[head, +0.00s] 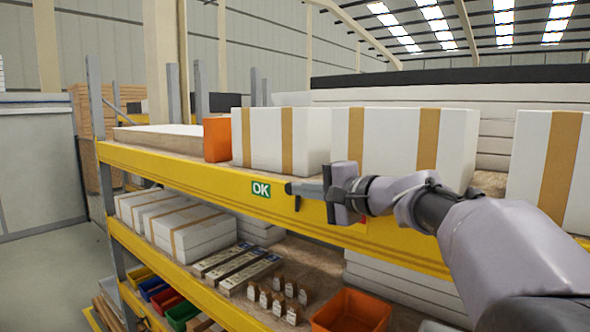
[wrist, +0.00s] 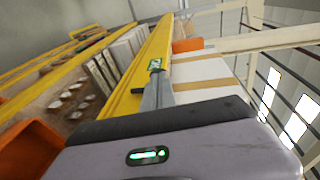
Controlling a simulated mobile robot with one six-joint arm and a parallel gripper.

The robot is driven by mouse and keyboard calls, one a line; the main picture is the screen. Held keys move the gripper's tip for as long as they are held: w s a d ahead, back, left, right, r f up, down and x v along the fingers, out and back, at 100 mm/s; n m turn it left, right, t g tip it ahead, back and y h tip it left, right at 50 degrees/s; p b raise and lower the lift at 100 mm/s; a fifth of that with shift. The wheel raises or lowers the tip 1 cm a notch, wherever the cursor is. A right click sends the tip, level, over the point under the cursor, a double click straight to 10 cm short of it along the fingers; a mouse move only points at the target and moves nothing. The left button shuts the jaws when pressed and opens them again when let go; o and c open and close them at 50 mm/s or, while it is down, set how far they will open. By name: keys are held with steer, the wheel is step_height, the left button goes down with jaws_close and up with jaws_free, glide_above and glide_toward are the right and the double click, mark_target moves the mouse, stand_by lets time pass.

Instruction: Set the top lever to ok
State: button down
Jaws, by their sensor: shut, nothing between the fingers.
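The green OK label (head: 261,189) is on the upper yellow shelf beam (head: 190,173); it also shows in the wrist view (wrist: 155,65), just beyond my fingertips. A small dark lever (head: 297,203) appears to stick out below my fingers, just right of the label. In the wrist view a dark stub (wrist: 137,91), likely the same lever, lies left of the fingers. My gripper (head: 290,188) is shut and empty, its fingers pointing left along the beam toward the label. I cannot tell whether the fingers touch the lever, and its base is partly hidden.
White boxes with brown straps (head: 290,140) and an orange box (head: 216,139) stand on the upper shelf behind the beam. Below are an orange bin (head: 350,310), coloured bins (head: 182,314) and several small tagged items (head: 278,296). The floor at left (head: 45,270) is clear.

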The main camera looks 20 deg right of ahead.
steer(key=w+a+r+g, duration=0.1)
steer(key=w+a, duration=0.2)
steer(key=w, duration=0.2)
steer(key=shift+a+b, duration=0.3)
steer(key=shift+b, duration=0.05)
steer(key=shift+w+a, duration=0.1)
stand_by(0.4)
steer(key=shift+r, duration=0.1)
